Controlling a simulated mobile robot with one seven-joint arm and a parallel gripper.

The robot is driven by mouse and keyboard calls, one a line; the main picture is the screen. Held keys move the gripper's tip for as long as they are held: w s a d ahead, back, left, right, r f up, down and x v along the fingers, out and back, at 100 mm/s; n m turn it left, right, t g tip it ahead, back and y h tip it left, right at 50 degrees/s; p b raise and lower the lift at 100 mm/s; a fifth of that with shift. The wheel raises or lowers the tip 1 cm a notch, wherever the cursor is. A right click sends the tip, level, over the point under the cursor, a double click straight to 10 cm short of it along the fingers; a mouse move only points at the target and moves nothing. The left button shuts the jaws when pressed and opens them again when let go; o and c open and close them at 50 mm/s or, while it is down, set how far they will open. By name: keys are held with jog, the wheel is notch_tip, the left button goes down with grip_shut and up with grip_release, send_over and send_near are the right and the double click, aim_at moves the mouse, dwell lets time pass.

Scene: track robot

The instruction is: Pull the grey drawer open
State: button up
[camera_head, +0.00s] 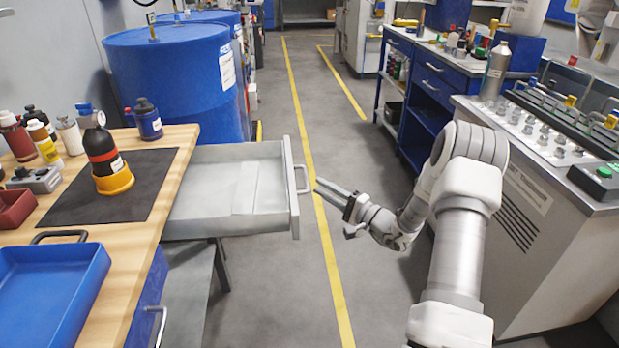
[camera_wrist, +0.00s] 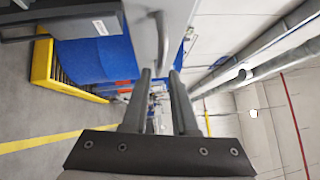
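The grey drawer (camera_head: 290,212) is pulled out from the right side of the wooden-topped bench and looks empty inside. Its handle (camera_head: 304,180) is a pale bar on the front face. In the wrist view, the handle (camera_wrist: 161,42) shows ahead of and roughly between the fingertips. My gripper (camera_head: 319,185) is just right of the handle, pointing at it. A small gap seems to separate them. In the wrist view, my gripper (camera_wrist: 160,76) has its two dark fingers apart with nothing held between them.
The bench (camera_head: 181,143) carries several bottles, a dark mat and a blue tray (camera_head: 50,290). Blue barrels (camera_head: 170,75) stand behind the drawer. A grey control console (camera_head: 540,215) and blue workbench (camera_head: 432,85) stand on the right. The aisle floor between is clear.

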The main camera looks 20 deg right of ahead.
jog(key=p+v, duration=0.1)
jog(key=v, duration=1)
